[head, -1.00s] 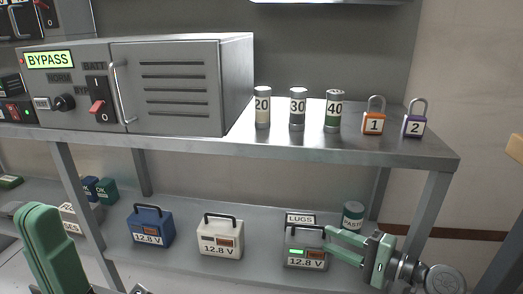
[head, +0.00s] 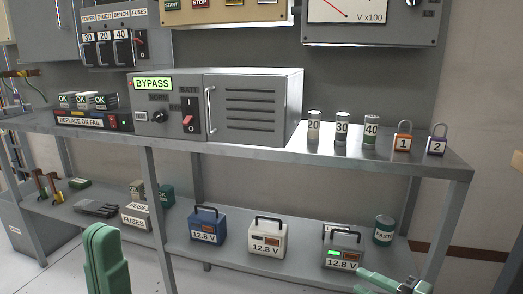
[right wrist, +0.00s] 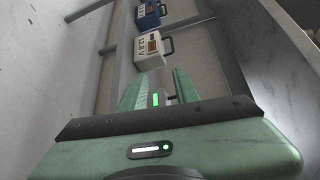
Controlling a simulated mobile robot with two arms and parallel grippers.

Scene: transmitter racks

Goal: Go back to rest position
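My left gripper (head: 105,260) stands upright at the bottom left of the head view, in front of the shelf and apart from everything. Its fingers overlap from this side, so its opening is unclear. My right gripper (head: 372,280) is at the bottom right edge of the head view, in front of the grey 12.8 V battery (head: 342,258), which stands on the lower shelf with its green display lit. In the right wrist view the right gripper's fingers (right wrist: 155,92) are apart, with the grey battery (right wrist: 155,81) showing between them; no grip on it is visible.
The lower shelf also carries a white battery (head: 267,241), a blue battery (head: 208,228), a fuses box (head: 136,216) and a paste can (head: 384,231). The upper shelf holds the bypass unit (head: 255,108), three cylinder fuses and two padlocks. A shelf post (head: 447,235) stands right.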

